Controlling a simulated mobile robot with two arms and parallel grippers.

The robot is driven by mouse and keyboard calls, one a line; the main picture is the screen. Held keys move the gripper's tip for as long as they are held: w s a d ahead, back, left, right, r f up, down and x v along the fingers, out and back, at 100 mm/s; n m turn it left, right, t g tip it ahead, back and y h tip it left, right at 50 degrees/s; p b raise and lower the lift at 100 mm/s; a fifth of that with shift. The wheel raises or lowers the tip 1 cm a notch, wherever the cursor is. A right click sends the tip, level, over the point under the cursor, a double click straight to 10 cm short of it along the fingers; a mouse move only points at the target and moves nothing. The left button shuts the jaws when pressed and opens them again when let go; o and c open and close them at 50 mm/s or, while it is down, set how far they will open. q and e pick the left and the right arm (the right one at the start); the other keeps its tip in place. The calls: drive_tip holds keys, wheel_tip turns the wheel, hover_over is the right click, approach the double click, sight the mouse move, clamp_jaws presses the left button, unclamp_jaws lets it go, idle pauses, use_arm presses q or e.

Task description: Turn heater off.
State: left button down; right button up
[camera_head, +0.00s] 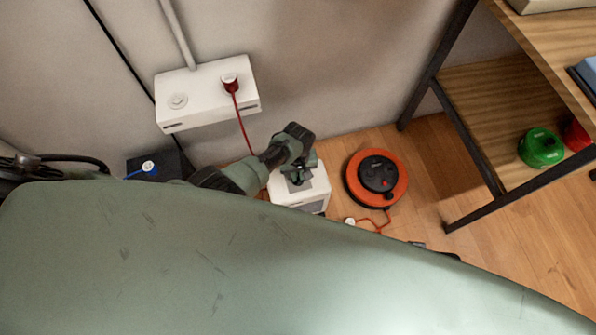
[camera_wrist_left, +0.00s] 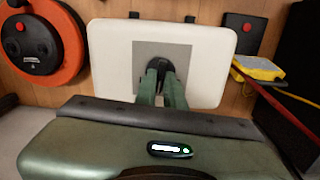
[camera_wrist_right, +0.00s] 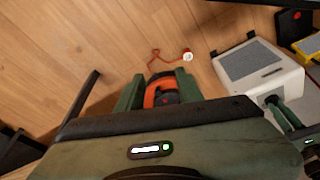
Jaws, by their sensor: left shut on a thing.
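The heater (camera_head: 312,186) is a small white box on the floor by the wall. Its white top with a grey square panel fills the upper middle of the left wrist view (camera_wrist_left: 108,50). Its grey mesh front shows in the right wrist view (camera_wrist_right: 250,60). My left gripper (camera_wrist_left: 162,82) points down at the panel and is shut on the dark round knob (camera_wrist_left: 160,64); the fingers hide part of the knob. My right gripper (camera_wrist_right: 159,88) is open, with its fingers apart over the orange cable reel (camera_wrist_right: 160,98); contact cannot be told.
The orange and black reel (camera_head: 376,178) lies right of the heater with a white plug (camera_head: 350,221) on its cable. A white wall box (camera_head: 207,95) holds a red plug. A wooden shelf (camera_head: 500,105) stands at right. A yellow device (camera_wrist_left: 258,68) lies near the heater.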

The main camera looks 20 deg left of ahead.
use_arm(q)
drive_tip(key=n, duration=0.3)
drive_tip(key=shift+r+p, duration=0.1)
drive_tip(key=shift+p, duration=0.3)
drive_tip(key=n, duration=0.3)
drive_tip(key=shift+s+n+p, duration=0.1)
drive_tip(key=shift+n+p, duration=0.2)
drive_tip(key=n, duration=0.4)
drive_tip(key=shift+a+n, duration=0.1)
drive_tip(key=shift+n, duration=1.3)
use_arm(e)
wheel_tip(320, 180, down, 7)
drive_tip(key=s, duration=0.2)
drive_tip(key=shift+r, duration=0.2)
use_arm(q)
drive_tip(key=shift+s, duration=0.1)
use_arm(e)
drive_tip(key=shift+d, duration=0.1)
use_arm(q)
drive_tip(key=c, duration=1.5)
unclamp_jaws()
use_arm(e)
drive_tip(key=shift+w, duration=0.1)
